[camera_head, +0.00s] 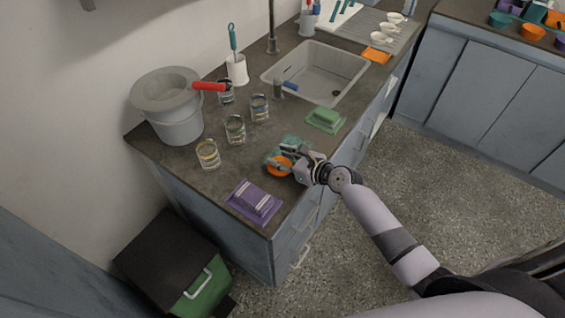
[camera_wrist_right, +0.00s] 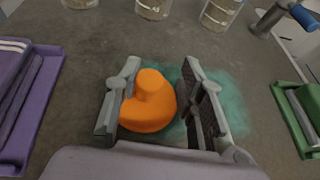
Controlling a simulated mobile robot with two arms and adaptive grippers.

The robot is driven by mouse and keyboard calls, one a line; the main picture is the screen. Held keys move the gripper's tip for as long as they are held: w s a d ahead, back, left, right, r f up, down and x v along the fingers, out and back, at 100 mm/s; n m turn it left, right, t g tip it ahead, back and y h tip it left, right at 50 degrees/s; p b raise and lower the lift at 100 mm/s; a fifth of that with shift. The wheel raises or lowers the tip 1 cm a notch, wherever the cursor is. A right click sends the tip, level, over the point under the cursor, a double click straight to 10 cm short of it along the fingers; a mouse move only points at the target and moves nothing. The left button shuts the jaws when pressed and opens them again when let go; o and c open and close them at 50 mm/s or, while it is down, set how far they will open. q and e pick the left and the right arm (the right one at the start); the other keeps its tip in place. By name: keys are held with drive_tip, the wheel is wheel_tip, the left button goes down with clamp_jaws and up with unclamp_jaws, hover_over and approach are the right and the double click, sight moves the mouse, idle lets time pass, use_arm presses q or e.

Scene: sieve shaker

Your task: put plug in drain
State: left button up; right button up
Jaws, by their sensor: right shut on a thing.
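The orange plug (camera_head: 279,166) has a rounded body with a knob on top. It is between the fingers of my right gripper (camera_head: 287,158), over the counter's front part. In the right wrist view the plug (camera_wrist_right: 148,103) sits close to the left finger, and my right gripper (camera_wrist_right: 165,105) is shut on it. I cannot tell whether the plug touches the counter. The sink (camera_head: 315,72) is farther back along the counter, with its basin empty. A small dark spot in the basin looks like the drain (camera_head: 335,97). My left gripper is not in view.
A teal patch (camera_wrist_right: 225,100) lies on the counter around the gripper. A purple dish with a brush (camera_head: 254,202) and a green sponge tray (camera_head: 325,120) flank it. Several glass jars (camera_head: 235,130), a grey bucket (camera_head: 172,115) and a faucet (camera_head: 278,88) stand behind.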

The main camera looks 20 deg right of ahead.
drive_tip(key=shift+s+a+f, duration=0.1)
drive_tip(key=shift+f, duration=0.05)
drive_tip(key=shift+c, duration=1.4)
clamp_jaws()
drive_tip(key=shift+r, duration=0.4)
wheel_tip(320, 180, up, 9)
drive_tip(key=p, duration=0.3)
wheel_tip(320, 180, up, 10)
drive_tip(key=s+d+r+n+g+y, duration=0.1)
drive_tip(key=s+r+n+g+y, duration=0.1)
drive_tip(key=s, duration=0.6)
drive_tip(key=s+d+r+n+g+y, duration=0.1)
drive_tip(key=s+r+n+g+y, duration=0.1)
drive_tip(key=s, duration=0.7)
drive_tip(key=shift+s+r+n, duration=0.3)
drive_tip(key=shift+r+n, duration=0.1)
drive_tip(key=shift+r, duration=0.1)
